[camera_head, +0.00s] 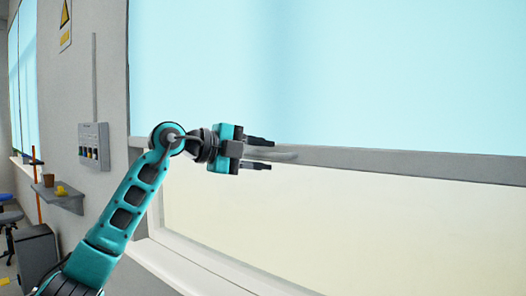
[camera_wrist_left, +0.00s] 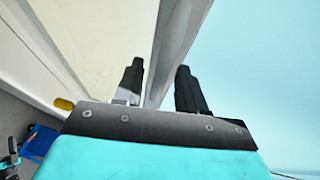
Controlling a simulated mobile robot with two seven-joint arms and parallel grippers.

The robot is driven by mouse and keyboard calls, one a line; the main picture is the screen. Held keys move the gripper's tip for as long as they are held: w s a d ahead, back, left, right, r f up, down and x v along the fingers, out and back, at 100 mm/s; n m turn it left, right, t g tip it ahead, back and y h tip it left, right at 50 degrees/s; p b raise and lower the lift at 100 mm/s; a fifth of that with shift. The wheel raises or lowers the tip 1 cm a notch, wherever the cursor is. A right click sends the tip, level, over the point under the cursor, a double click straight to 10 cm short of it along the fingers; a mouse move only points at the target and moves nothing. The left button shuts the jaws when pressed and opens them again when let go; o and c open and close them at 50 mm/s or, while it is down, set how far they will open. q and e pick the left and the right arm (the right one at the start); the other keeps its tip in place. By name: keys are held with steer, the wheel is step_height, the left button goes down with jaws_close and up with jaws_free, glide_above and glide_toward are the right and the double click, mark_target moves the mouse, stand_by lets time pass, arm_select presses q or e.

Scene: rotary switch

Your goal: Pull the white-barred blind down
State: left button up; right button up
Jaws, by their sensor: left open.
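The light blue blind (camera_head: 400,70) covers the upper window, and its pale grey-white bar (camera_head: 410,165) runs along its lower edge, with pale yellow window showing below. My left gripper (camera_head: 271,154) is at the bar's left part, one finger above and one below a pale piece (camera_head: 286,156) that sticks out there. The fingers are open. In the left wrist view the bar (camera_wrist_left: 178,40) runs between the two spread fingers (camera_wrist_left: 160,75), with the blind (camera_wrist_left: 265,75) on the right. Contact with the bar cannot be told. My right gripper is not in view.
A grey switch box (camera_head: 94,147) is on the wall left of the window. A small shelf (camera_head: 62,200) holds a yellow item and a brown cup. A window sill (camera_head: 190,268) runs below the window. A dark cabinet (camera_head: 37,260) stands at lower left.

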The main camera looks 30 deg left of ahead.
arm_select(q)
steer(key=shift+w+d, duration=0.15)
steer(key=shift+w, duration=0.15)
steer(key=shift+c, duration=0.3)
jaws_close()
steer(key=shift+f, duration=0.1)
